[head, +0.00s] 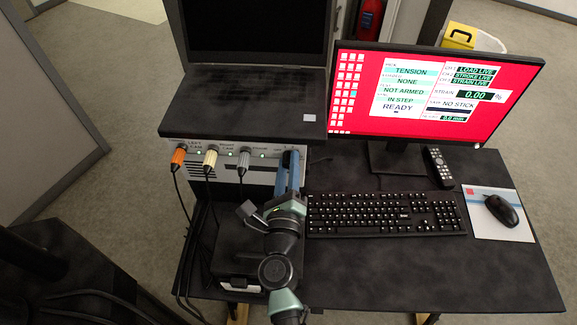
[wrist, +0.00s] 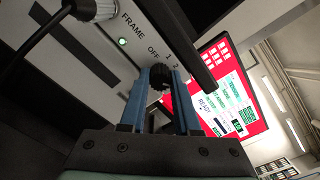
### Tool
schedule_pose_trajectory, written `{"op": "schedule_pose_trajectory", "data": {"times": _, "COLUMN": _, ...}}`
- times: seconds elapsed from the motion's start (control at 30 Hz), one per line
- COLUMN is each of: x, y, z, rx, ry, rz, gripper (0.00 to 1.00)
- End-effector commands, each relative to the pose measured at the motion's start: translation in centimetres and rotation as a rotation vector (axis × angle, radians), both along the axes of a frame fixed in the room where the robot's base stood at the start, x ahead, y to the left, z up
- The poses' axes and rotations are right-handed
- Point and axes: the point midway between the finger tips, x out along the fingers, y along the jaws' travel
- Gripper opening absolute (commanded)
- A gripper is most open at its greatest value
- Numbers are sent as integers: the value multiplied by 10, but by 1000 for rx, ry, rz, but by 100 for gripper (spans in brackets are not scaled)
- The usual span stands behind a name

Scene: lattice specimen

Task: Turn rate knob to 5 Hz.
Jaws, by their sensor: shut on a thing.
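The rate knob (wrist: 158,78) is a small black ribbed knob on the light front panel (wrist: 115,60) of a control box. In the wrist view it sits between the two blue fingers of my gripper (wrist: 160,82), which are shut on it. "OFF" and a few partly hidden marks show on the panel beside the knob. I cannot read which mark the knob points to. In the head view my gripper (head: 290,165) reaches the right end of the panel (head: 222,153), and my arm hides the knob.
Orange, cream and grey plugs with cables (head: 178,156) sit left on the panel. A laptop (head: 245,100) rests on the box. A monitor (head: 430,90) reading "READY", a keyboard (head: 385,212), a remote (head: 438,168) and a mouse (head: 502,209) are to the right. The desk's front right is clear.

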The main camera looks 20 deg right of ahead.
Motion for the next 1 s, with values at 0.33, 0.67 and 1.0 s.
{"op": "schedule_pose_trajectory", "data": {"times": 0.33, "x": 0, "y": 0, "z": -2, "rx": 162, "ry": -79, "rz": -1, "gripper": 0}}
{"op": "schedule_pose_trajectory", "data": {"times": 0.67, "x": 0, "y": 0, "z": -1, "rx": 205, "ry": -101, "rz": -1, "gripper": 0}}
{"op": "schedule_pose_trajectory", "data": {"times": 1.0, "x": 0, "y": 0, "z": -1, "rx": 207, "ry": -101, "rz": -1, "gripper": 34}}
